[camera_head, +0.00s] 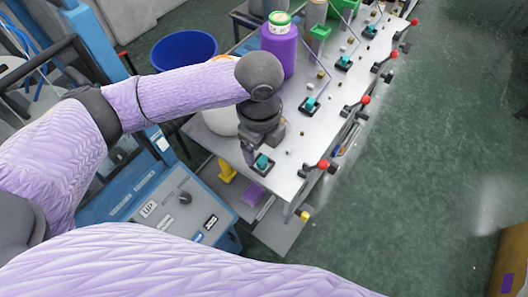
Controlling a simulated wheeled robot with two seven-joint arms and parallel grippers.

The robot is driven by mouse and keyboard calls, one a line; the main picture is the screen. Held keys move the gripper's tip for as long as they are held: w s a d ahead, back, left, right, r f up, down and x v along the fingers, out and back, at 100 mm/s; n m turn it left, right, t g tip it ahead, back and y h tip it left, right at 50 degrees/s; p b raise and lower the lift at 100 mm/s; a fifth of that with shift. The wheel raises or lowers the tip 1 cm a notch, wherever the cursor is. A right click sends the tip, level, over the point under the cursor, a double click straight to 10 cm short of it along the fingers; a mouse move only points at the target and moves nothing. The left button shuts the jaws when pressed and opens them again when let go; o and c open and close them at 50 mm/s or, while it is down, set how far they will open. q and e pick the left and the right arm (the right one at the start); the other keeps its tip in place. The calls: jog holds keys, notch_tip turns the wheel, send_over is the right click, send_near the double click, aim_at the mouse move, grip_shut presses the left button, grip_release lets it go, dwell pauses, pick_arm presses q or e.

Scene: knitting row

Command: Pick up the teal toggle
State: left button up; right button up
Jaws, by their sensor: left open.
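Several teal toggles stand on black square bases along the metal table (232,142). The nearest teal toggle (262,161) is at the table's front end, right under my left gripper (259,154). My left gripper is open and points down, with its fingers close around or just above this toggle; I cannot tell whether they touch it. Another teal toggle (310,103) is farther along the table, and more teal toggles (345,61) follow toward the back. My right gripper is not in view.
A purple yarn cone (279,52) stands behind my left wrist. Red-knobbed levers (323,164) line the table's right edge. A blue tub (185,48) is at the back left, and a blue control panel (170,205) is in front.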

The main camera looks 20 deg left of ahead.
aim_at(262, 159)
pick_arm(q)
jog(key=f, duration=0.5)
jog(key=shift+w+f, duration=0.25)
jog(key=shift+f, duration=0.15)
jog(key=c, duration=1)
